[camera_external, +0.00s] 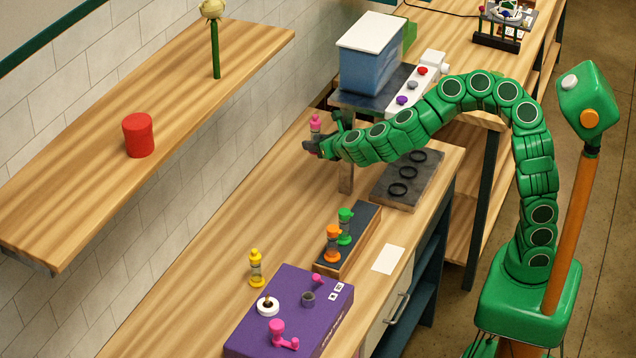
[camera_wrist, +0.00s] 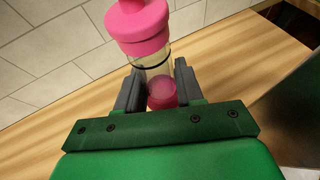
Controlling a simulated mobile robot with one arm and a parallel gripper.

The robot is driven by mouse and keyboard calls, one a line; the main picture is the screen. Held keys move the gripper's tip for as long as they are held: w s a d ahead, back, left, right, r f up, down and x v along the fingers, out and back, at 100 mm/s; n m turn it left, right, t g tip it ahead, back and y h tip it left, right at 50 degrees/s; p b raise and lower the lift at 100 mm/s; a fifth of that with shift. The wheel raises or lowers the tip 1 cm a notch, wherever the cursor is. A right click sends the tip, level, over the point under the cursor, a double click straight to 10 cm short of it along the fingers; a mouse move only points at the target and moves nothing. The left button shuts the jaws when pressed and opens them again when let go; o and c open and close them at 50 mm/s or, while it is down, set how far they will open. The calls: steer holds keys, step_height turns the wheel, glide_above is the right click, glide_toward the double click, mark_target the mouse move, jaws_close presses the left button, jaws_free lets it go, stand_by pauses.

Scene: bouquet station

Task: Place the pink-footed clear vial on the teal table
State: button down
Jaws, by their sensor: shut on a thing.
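The pink-footed clear vial (camera_external: 315,122) is upright in my gripper (camera_external: 318,146), over the back part of the wooden-topped bench near the tiled wall. In the wrist view the vial (camera_wrist: 141,27) shows a pink cap, a clear body with a dark ring and a pink foot. The fingers of my gripper (camera_wrist: 158,88) are shut on its lower body from both sides. I cannot tell whether its foot touches the bench. The bench (camera_external: 225,215) has a wood top and a dark teal frame; no other teal table is clear in view.
A dark plate with rings (camera_external: 412,178) and a wooden post (camera_external: 345,178) are near my gripper. A blue bin (camera_external: 370,60) stands behind. Orange and green vials (camera_external: 338,235), a yellow vial (camera_external: 256,268) and a purple box (camera_external: 290,310) are in front. The bench's left middle is clear.

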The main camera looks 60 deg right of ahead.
mark_target(304, 185)
steer(key=w+d+f+m+h, duration=0.1)
steer(key=w+d+f+h, duration=0.1)
steer(key=w+f, duration=0.3)
steer(key=shift+d+f+m+g, duration=0.15)
steer(key=shift+f+m+g, duration=0.25)
steer(key=shift+f, duration=0.2)
steer(key=shift+w, duration=0.1)
steer(key=shift+f, duration=5)
steer(key=shift+f, duration=0.15)
steer(key=c, duration=0.7)
jaws_free()
